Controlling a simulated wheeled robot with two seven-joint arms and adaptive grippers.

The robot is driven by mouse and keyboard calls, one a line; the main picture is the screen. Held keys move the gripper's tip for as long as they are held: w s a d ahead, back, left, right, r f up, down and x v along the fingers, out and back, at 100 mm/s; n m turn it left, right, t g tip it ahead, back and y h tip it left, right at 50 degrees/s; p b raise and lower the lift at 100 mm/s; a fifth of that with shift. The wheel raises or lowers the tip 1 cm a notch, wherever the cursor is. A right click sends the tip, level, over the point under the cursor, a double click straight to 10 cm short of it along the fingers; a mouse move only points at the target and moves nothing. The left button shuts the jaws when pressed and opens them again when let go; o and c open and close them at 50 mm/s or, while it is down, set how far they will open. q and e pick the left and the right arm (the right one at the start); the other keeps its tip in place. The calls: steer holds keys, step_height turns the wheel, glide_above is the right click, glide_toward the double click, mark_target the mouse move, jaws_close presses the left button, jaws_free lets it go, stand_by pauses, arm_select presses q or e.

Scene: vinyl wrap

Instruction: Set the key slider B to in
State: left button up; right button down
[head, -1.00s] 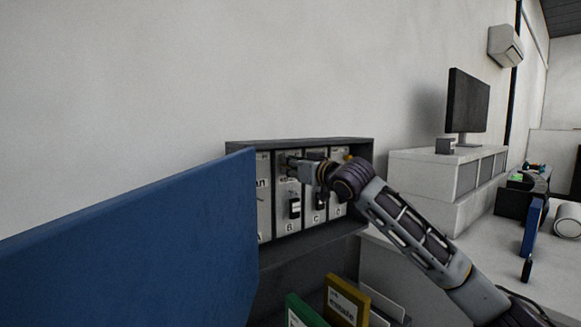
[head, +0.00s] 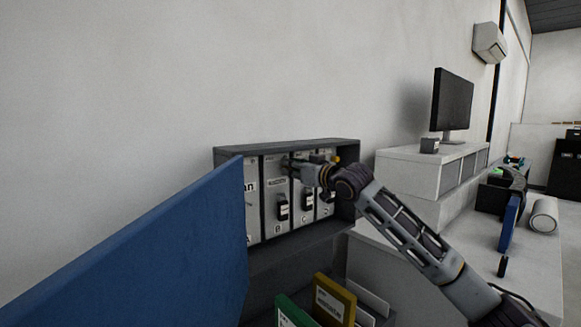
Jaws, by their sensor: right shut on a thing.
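The grey slider box (head: 290,147) is on the wall in the head view, with several lettered upright panels. Key slider B (head: 283,207) shows as a black block low on panel B, with a printed plate above it and its letter below. My right gripper (head: 288,165) reaches in from the right, at the upper right edge of panel B, beside panel C. It stands above the black block and apart from it. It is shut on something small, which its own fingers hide. Whether that belongs to slider B or its neighbour, I cannot tell. My left gripper is out of view.
A large blue panel (head: 150,250) fills the lower left and covers the box's left part. Green (head: 295,312) and yellow (head: 335,300) folders stand below the box. A white cabinet with a monitor (head: 452,100) stands to the right.

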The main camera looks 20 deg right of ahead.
steer(key=c, duration=1.3)
jaws_free()
steer(key=shift+w+d, duration=0.1)
steer(key=shift+d, duration=0.2)
steer(key=v, duration=1.2)
